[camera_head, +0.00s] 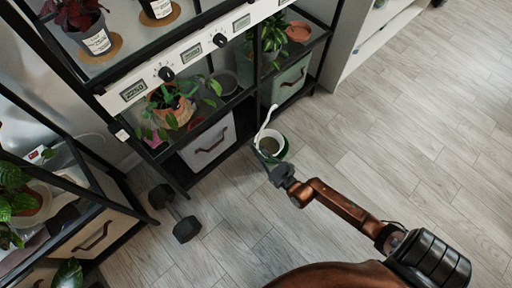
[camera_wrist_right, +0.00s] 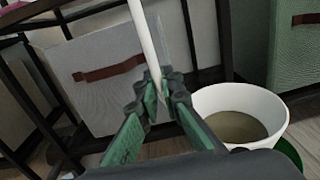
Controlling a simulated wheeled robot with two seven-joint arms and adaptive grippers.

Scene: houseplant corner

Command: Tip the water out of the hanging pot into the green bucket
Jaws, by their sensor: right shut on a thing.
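The white hanging pot (camera_head: 271,142) is low near the floor in front of the shelf, with a tall white hanger (camera_head: 264,118) rising from it. In the right wrist view the pot (camera_wrist_right: 241,97) looks about upright, with a flat brownish surface inside. My right gripper (camera_head: 276,172) is shut on the white hanger (camera_wrist_right: 146,40), beside the pot; its fingers (camera_wrist_right: 160,95) show close up. The green bucket (camera_head: 284,153) is mostly hidden by the pot; a sliver of it (camera_wrist_right: 290,152) shows below the pot. I cannot tell whether they touch. My left gripper is not in view.
The black shelf with a white control rail (camera_head: 180,62) stands close behind the pot. It holds potted plants, a grey bin (camera_head: 208,143) and a green bin (camera_head: 291,80). A dark dumbbell (camera_head: 175,213) lies on the floor at left. The wooden floor (camera_head: 420,110) at right is clear.

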